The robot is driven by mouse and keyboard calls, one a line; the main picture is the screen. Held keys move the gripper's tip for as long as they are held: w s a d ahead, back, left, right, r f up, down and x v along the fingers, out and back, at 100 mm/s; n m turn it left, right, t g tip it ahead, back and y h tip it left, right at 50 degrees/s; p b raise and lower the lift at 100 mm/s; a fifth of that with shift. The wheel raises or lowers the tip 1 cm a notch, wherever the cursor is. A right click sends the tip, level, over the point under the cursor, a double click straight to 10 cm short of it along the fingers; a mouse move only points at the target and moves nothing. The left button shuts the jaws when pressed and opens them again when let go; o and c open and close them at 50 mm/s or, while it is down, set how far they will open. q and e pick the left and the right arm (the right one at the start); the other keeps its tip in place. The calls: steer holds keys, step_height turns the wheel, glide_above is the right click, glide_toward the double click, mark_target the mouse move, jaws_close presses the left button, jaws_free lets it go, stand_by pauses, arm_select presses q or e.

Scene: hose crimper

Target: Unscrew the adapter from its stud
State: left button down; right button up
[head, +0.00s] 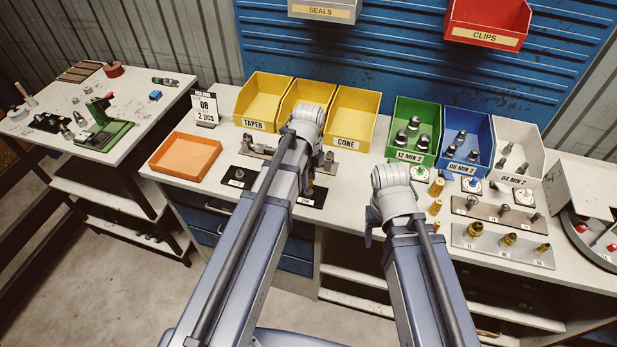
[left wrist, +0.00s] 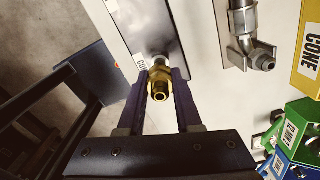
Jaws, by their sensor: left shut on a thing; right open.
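The brass adapter (left wrist: 159,86) sits at the end of a dark plate with a white label reading CONE in the left wrist view. A silver part, likely the stud (left wrist: 158,62), shows just beyond it; the join is partly hidden. My left gripper (left wrist: 160,90) is shut on the adapter, one finger on each side. In the head view my left gripper (head: 306,184) is low over the dark plate (head: 317,198), mostly hidden by my own arm. My right gripper (head: 368,236) is open, with little of it showing behind my right arm, near the table's front edge.
Yellow bins (head: 351,115) stand behind the left gripper, with green (head: 411,143), blue and white bins to the right. An orange tray (head: 186,156) lies left. Fitting racks (head: 502,245) fill the right side.

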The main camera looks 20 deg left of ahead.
arm_select(q)
steer(key=shift+r+p, duration=0.35)
steer(key=shift+r, duration=0.2)
step_height(320, 180, up, 5)
steer(key=p, duration=0.5)
steer(key=shift+r, duration=0.1)
